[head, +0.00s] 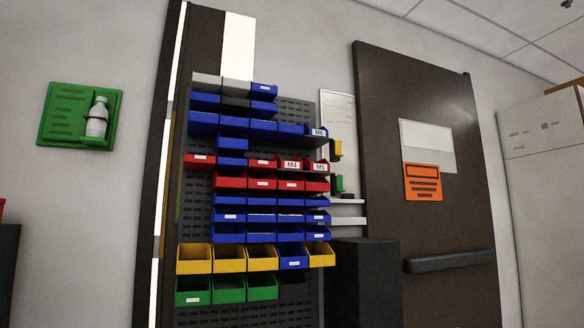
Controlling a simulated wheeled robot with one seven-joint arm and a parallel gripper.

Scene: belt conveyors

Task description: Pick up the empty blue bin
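Several blue bins hang on a dark perforated wall rack (249,316) in the middle of the head view. A blue bin (293,263) sits among yellow bins in a lower row. Other blue bins fill rows above, such as one at the top right (264,90) and one at the left of an upper row (203,124). I look up at most of them from below, so their insides are hidden and I cannot tell which is empty. My gripper does not show in this view.
Red bins (262,184), yellow bins (194,259) and green bins (228,289) share the rack. A dark cabinet (366,285) stands right of it, before a brown door (425,120). A green eyewash board (62,115) hangs at left. A tall light cabinet (545,190) stands far right.

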